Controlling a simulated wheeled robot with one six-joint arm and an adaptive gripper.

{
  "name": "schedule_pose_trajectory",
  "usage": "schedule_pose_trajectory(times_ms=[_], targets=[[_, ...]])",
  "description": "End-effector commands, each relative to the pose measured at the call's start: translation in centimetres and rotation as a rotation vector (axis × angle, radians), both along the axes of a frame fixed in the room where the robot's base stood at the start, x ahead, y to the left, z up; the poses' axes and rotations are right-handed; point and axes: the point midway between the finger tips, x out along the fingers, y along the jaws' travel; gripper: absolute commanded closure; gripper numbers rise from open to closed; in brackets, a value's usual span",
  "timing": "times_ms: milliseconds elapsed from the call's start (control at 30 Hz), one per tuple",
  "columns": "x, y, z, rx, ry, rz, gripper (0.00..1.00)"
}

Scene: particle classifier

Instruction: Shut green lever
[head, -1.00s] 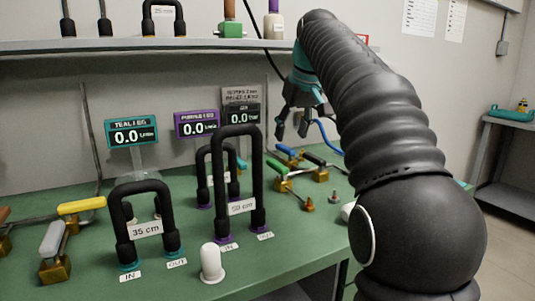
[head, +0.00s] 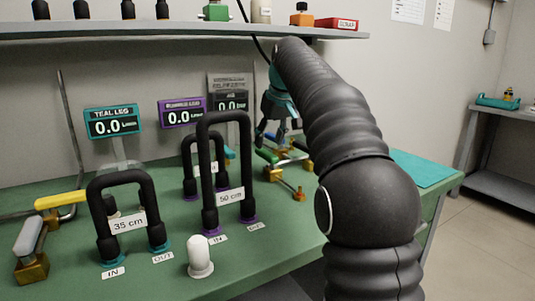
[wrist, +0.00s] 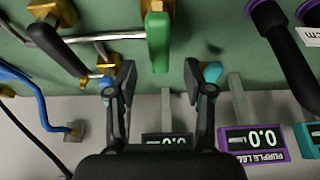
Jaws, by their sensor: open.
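The green lever (wrist: 158,42) shows in the wrist view on a brass valve, its free end pointing toward the space between my fingertips. In the head view the green lever (head: 267,156) is small, at the back of the bench just below my gripper (head: 270,134). My gripper (wrist: 158,78) is open and empty. One finger is on each side of the lever's end in the wrist view, with a gap on both sides. I cannot tell how far the lever lies beneath the fingertips.
A black lever (wrist: 58,48) and a blue hose (wrist: 40,100) lie left of the green lever in the wrist view. The purple display (wrist: 252,140) is near my right finger. The 50 cm black loop (head: 204,160) and a white peg (head: 200,258) stand on the bench.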

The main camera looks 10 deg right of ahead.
Motion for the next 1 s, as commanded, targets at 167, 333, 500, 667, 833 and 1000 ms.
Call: schedule_pose_trajectory(times_ms=[167, 333, 500, 667, 833, 1000], targets=[[0.9, 0.2, -2.5, 0.000, 0.001, -0.001, 0.48], [1.4, 0.3, -3.5, -0.001, 0.000, -0.001, 0.48], [1.5, 0.3, -3.8, 0.000, -0.001, -0.001, 0.48], [1.5, 0.3, -3.7, 0.000, -0.001, -0.001, 0.48], [1.5, 0.3, -3.7, 0.000, -0.001, -0.001, 0.88], [1.5, 0.3, -3.7, -0.001, 0.000, -0.001, 1.00]])
